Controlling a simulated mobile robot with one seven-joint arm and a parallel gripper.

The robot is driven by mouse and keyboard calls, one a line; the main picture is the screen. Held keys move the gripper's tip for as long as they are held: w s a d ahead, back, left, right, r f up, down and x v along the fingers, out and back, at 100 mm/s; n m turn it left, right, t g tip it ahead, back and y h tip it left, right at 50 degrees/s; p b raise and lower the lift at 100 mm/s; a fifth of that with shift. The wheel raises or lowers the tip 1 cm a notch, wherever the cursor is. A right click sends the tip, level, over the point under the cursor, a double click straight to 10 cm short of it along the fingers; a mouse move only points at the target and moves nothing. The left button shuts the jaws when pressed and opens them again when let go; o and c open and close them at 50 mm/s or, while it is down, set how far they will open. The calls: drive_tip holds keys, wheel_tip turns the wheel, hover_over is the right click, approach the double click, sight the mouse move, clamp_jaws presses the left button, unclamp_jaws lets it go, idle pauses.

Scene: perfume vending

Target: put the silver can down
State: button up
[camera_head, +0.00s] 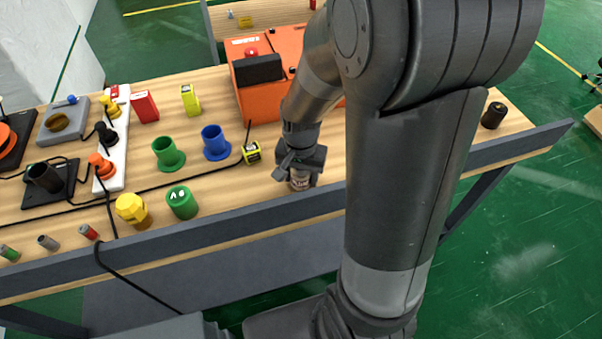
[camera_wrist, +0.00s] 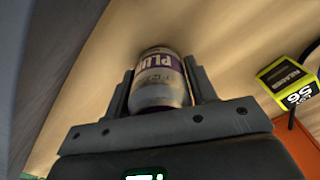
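The silver can (camera_wrist: 160,80), with a purple and white label, is between the two fingers of my gripper (camera_wrist: 160,95) in the wrist view. The fingers lie close against both its sides and look shut on it. In the head view the can (camera_head: 300,183) shows below my gripper (camera_head: 300,170), near the front edge of the wooden table (camera_head: 235,195). It looks upright and at or just above the tabletop; I cannot tell whether its base touches. My gripper hides its upper part.
A yellow-and-black box (camera_head: 251,153) stands just left of the can. A blue holder (camera_head: 215,143), a green holder (camera_head: 168,153) and a green can (camera_head: 182,202) are farther left. An orange machine (camera_head: 262,100) stands behind. A dark can (camera_head: 493,115) is at the right end.

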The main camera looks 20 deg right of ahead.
drive_tip(key=o, duration=0.4)
drive_tip(key=shift+c, duration=0.2)
wheel_tip(320, 180, up, 11)
drive_tip(key=shift+r, duration=0.15)
drive_tip(key=shift+s+r, duration=0.1)
drive_tip(key=shift+r, duration=0.55)
drive_tip(key=s+r+n+t, duration=0.5)
drive_tip(key=s+r+n, duration=0.1)
drive_tip(key=s+r, duration=0.3)
drive_tip(key=shift+s+r+t, duration=0.3)
drive_tip(key=shift+s, duration=0.6)
